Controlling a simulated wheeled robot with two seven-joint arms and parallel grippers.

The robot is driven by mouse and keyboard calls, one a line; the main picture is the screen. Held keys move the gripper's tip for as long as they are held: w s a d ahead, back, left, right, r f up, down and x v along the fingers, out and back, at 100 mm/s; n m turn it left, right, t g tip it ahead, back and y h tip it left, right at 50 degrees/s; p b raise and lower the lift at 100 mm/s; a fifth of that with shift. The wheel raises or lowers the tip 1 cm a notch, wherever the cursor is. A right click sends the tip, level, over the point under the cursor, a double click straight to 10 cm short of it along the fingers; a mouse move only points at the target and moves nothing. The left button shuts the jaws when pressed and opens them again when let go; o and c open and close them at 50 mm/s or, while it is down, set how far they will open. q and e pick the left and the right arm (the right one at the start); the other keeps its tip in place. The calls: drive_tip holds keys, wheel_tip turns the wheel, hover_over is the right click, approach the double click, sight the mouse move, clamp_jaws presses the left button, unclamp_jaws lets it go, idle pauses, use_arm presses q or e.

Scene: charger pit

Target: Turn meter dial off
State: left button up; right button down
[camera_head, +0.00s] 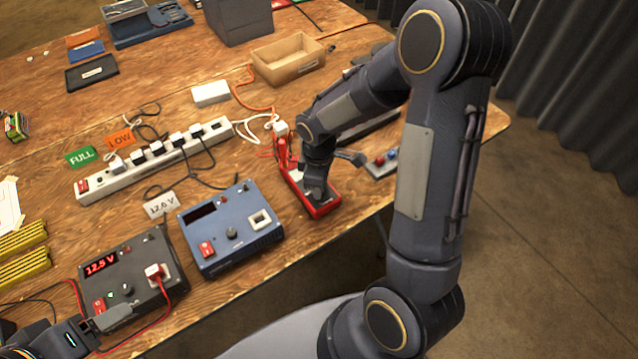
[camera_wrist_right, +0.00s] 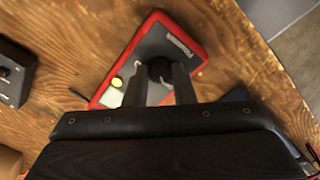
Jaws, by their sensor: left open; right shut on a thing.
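The meter (camera_head: 327,207) is a red-cased handheld device with a dark face, lying on the table near its right front edge. In the right wrist view the meter (camera_wrist_right: 192,36) shows a round black dial (camera_wrist_right: 158,66) between my fingers. My right gripper (camera_head: 317,191) reaches down onto the meter and is shut on the dial; the fingers also show in the wrist view (camera_wrist_right: 159,82). The dial's pointer cannot be made out. My left gripper (camera_head: 101,327) is open at the bottom left, beside the dark charger box.
A dark charger (camera_head: 130,262) reading 12.5 V and a blue charger (camera_head: 232,245) stand left of the meter. A white power strip (camera_head: 150,165) with plugs lies behind them. A wooden tray (camera_head: 287,62) is at the back. Cables cross the table.

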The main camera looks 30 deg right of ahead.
idle(0.5)
drive_tip(key=c, duration=1.2)
unclamp_jaws()
wheel_tip(320, 180, up, 8)
drive_tip(key=shift+f, duration=0.1)
drive_tip(key=s+a+r+m+t+y, duration=0.1)
drive_tip(key=s+r+m+t, duration=0.1)
drive_tip(key=s, duration=0.3)
drive_tip(key=s+a+r+m+t+y, duration=0.1)
drive_tip(key=s+r+m, duration=0.4)
drive_tip(key=s, duration=0.1)
drive_tip(key=s+a+r+m+t+y, duration=0.1)
drive_tip(key=s+r+m+t, duration=0.1)
drive_tip(key=s, duration=0.4)
drive_tip(key=shift+s+a+r+m+t+y, duration=0.1)
drive_tip(key=shift+a+r+m+t+y, duration=0.1)
drive_tip(key=shift+r+m, duration=0.3)
drive_tip(key=shift+s+a+r+m+t+y, duration=0.1)
drive_tip(key=shift+a+r+m+y, duration=0.15)
drive_tip(key=shift+m, duration=0.45)
